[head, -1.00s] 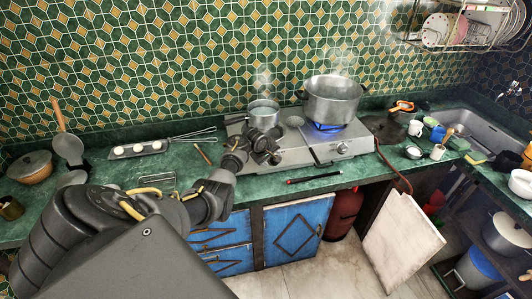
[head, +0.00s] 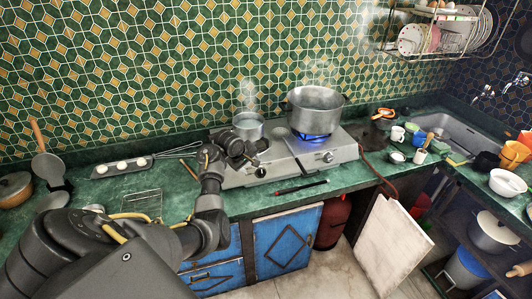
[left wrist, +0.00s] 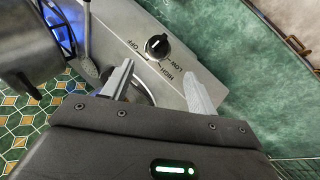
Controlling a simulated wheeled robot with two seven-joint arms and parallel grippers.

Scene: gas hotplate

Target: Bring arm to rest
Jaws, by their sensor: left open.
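My left arm reaches in from the lower left of the head view. Its gripper (head: 250,162) hangs over the front left of the gas hotplate (head: 240,180), just below the small pot (head: 249,127). In the left wrist view the two fingers of the gripper (left wrist: 160,84) stand apart with nothing between them. Beyond them is a black knob (left wrist: 157,45) on the hotplate panel, marked OFF, HIGH and LOW; the fingers look clear of it. The knob also shows in the head view (head: 262,172). My right gripper is not in view.
A large steaming pot (head: 315,110) stands over a blue flame (head: 314,137) on the right burner. A black and red lighter (head: 301,187) lies in front of the hotplate. A wire rack (head: 141,204) and an egg tray (head: 122,166) lie left. Some counter between them is clear.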

